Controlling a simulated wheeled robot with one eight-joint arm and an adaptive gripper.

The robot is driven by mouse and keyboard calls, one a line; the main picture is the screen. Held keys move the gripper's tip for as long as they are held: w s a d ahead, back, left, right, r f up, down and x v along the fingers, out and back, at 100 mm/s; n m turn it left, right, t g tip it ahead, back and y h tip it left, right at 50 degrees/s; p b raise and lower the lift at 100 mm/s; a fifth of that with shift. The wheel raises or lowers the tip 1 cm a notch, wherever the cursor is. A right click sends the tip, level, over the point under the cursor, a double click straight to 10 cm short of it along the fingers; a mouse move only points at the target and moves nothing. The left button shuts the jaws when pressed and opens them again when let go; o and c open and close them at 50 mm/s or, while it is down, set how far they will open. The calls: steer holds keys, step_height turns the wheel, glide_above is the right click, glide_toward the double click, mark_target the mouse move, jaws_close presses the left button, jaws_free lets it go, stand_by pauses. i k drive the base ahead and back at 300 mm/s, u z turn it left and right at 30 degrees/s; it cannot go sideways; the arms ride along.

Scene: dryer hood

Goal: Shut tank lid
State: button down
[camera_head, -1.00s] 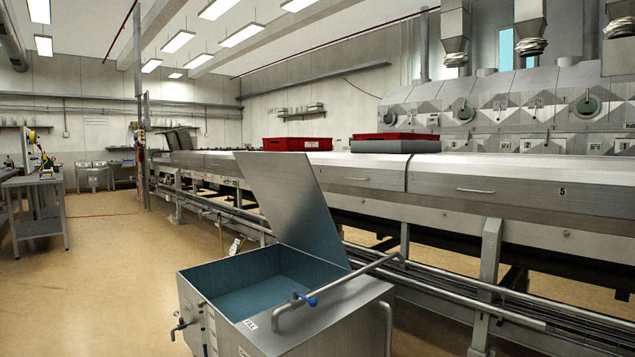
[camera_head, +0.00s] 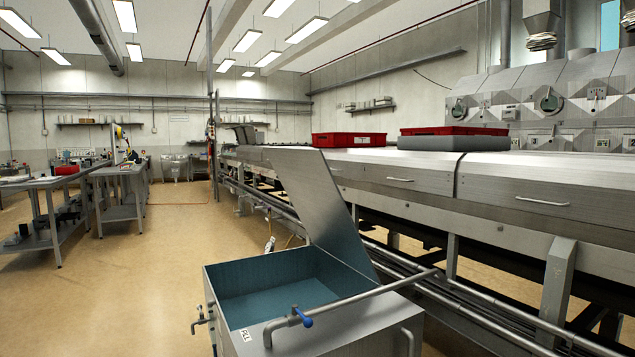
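The lid stands open, raised and tilted back to the left over the tank's right side. A pipe with a blue valve handle (camera_head: 302,317) runs across the tank's near top. My gripper and arm are not in view.
A long metal dryer line (camera_head: 420,178) with red crates (camera_head: 349,139) on top runs along the right, close behind the tank. Metal work tables (camera_head: 118,185) stand at the left. The floor (camera_head: 140,270) left of the tank is clear.

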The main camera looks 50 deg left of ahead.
mark_target(306, 176)
steer(key=u, duration=0.45)
steer(key=i, duration=0.95)
steer(key=u, duration=1.1)
steer(key=i, duration=0.75)
steer(key=u, duration=0.45)
